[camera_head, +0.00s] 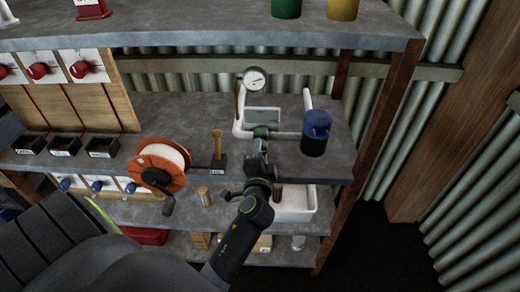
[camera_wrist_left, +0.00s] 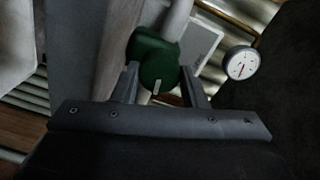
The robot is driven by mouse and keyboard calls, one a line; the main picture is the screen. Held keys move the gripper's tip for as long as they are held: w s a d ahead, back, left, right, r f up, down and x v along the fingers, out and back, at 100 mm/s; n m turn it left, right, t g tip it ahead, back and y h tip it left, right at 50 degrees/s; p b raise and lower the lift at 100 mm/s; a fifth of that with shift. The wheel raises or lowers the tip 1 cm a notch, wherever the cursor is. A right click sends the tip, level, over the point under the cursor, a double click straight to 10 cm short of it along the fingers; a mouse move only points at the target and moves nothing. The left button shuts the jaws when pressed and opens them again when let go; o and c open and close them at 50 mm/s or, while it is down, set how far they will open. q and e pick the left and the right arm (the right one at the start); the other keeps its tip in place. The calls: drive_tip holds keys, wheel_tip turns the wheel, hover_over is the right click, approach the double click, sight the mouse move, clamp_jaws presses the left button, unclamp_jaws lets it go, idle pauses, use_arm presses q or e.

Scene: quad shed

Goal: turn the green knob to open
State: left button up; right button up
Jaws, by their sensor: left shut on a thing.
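The green knob (camera_head: 261,132) sits on a white pipe (camera_head: 240,124) on the middle shelf, below a round gauge (camera_head: 255,79). In the left wrist view the knob (camera_wrist_left: 158,62) is large, with a pale mark on its lower face. My left gripper (camera_head: 260,146) reaches up to the knob from the front. In the left wrist view its two fingers (camera_wrist_left: 158,85) stand on either side of the knob and are shut on it. The gauge (camera_wrist_left: 240,63) shows at the right there. My right gripper is not in view.
A blue-topped dark container (camera_head: 316,133) stands close to the right of the knob. An orange reel (camera_head: 160,166) and a small upright brass post (camera_head: 217,145) are to the left. The upper shelf (camera_head: 200,32) overhangs the pipework. A white bin (camera_head: 297,203) is below.

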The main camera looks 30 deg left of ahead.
use_arm(q)
drive_tip(key=shift+r+m, duration=0.1)
drive_tip(key=shift+m, duration=0.6)
drive_tip(key=shift+p, duration=0.3)
drive_tip(key=o, duration=1)
